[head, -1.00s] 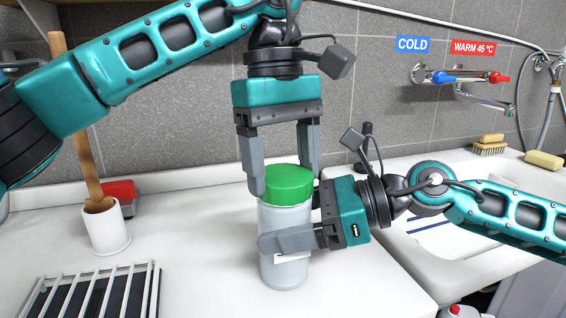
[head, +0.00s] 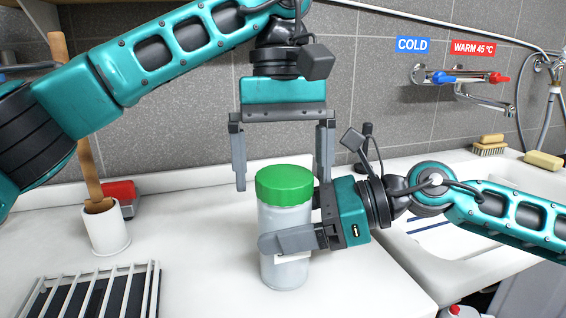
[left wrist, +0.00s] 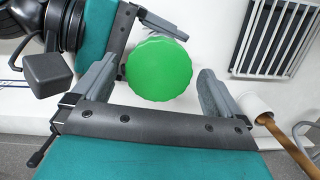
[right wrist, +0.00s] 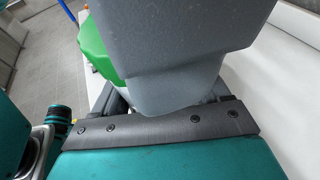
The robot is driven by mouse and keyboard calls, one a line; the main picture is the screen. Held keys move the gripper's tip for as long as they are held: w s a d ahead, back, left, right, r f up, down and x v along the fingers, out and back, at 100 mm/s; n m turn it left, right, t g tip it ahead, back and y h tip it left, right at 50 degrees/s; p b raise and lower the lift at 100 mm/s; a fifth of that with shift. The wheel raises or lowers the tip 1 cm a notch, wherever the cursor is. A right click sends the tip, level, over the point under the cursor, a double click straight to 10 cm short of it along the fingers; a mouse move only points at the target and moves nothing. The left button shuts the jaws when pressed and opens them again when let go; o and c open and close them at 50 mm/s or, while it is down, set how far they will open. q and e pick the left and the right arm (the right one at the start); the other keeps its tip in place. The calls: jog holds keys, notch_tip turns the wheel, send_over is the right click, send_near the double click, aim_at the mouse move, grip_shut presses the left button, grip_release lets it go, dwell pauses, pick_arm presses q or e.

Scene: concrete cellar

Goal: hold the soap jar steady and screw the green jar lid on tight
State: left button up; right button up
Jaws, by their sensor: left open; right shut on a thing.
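The soap jar (head: 285,218) is a pale grey-white cylinder standing upright on the white counter in the head view. The green jar lid (head: 285,184) sits on top of the jar and looks level; whether it is tight cannot be told. The lid also shows in the left wrist view (left wrist: 158,69), round with a ridged edge, and partly in the right wrist view (right wrist: 98,50). My left gripper (head: 283,186) is open above the lid, fingers pointing down, spread wide and apart from it. My right gripper (head: 290,240) is shut on the jar body from the right, one finger across its front.
A dish rack (head: 92,290) lies at the front left. A white holder (head: 106,228) with a wooden handle and a red-topped object (head: 120,191) stand behind it. The sink (head: 430,215) is at the right, with soap (head: 543,160) and a brush (head: 490,147) on its back ledge.

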pick_arm(q)
notch_tip(320, 180, up, 12)
jog(key=w, duration=0.1)
jog(key=shift+w+a, duration=0.2)
jog(key=shift+w, duration=0.15)
dwell(0.6)
pick_arm(e)
jog(key=o, duration=1.1)
